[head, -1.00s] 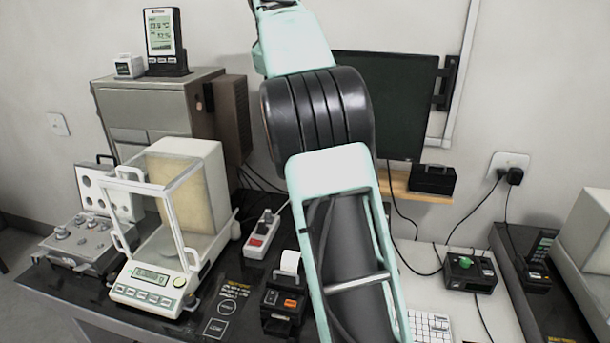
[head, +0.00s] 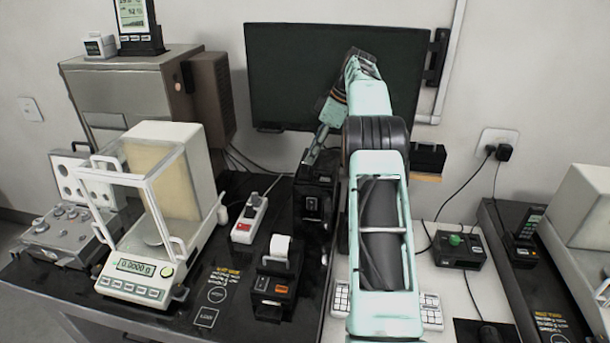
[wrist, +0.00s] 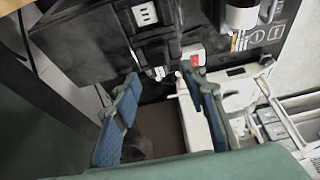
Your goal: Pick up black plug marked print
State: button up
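A white power strip (head: 242,230) with a red switch lies on the black table between the balance and the black box. A small dark plug (head: 254,198) seems to sit on its far part; no "print" marking is readable. My gripper (head: 313,150) is above and behind the black box, to the right of the strip and apart from it. In the wrist view my gripper (wrist: 165,108) has its two blue-padded fingers spread with nothing held between them. The strip's red switch (wrist: 194,60) shows beyond the right finger, which hides part of the strip.
The black box (head: 313,205) with a socket stands below my gripper. A small printer (head: 275,285) with a paper roll is in front. The glass-doored balance (head: 140,275) is at left, a monitor (head: 290,75) behind. A black control box with green knob (head: 458,250) is at right.

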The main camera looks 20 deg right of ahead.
aim_at(305, 164)
jog(key=shift+x, duration=2.9)
jog(key=shift+w+a, duration=0.1)
jog(key=c, duration=1.1)
jog(key=shift+o, duration=0.2)
jog(key=shift+r, duration=0.15)
